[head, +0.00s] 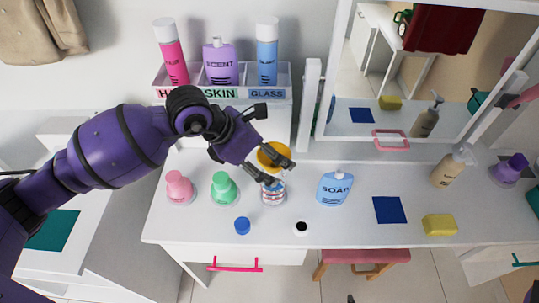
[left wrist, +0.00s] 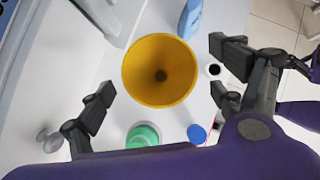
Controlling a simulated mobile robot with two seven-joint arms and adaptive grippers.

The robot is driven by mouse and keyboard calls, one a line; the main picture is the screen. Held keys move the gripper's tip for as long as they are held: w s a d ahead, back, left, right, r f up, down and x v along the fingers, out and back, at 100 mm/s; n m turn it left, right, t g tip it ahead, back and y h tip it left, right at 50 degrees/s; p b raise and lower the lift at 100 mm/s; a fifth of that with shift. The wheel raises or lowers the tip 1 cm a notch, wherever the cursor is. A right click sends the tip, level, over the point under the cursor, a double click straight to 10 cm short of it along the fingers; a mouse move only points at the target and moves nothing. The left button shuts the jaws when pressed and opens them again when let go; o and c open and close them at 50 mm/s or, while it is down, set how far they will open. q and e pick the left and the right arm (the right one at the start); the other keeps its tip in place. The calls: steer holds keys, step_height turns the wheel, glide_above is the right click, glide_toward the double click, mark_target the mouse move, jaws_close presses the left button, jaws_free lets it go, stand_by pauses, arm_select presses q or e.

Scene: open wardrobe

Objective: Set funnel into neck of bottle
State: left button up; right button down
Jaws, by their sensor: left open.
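The yellow funnel (head: 270,153) has its wide mouth facing up, above a small clear bottle (head: 272,195) with a red and blue label on the white counter. My left gripper's fingers cover the funnel's spout and the bottle's neck in the head view, so I cannot tell whether the spout is in the neck. My left gripper (head: 273,143) is open, its fingers on either side of the funnel. In the left wrist view the funnel (left wrist: 160,88) lies between the spread fingers, with visible gaps to them. The bottle is hidden under it there.
A pink bottle (head: 180,188) and a green bottle (head: 223,188) stand left of the clear bottle. A blue cap (head: 242,226) and a black-and-white round piece (head: 301,227) lie in front. A blue soap bottle (head: 333,189) stands right. A labelled bin (head: 278,94) holds bottles behind.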

arm_select(q)
steer(key=v, duration=1.1)
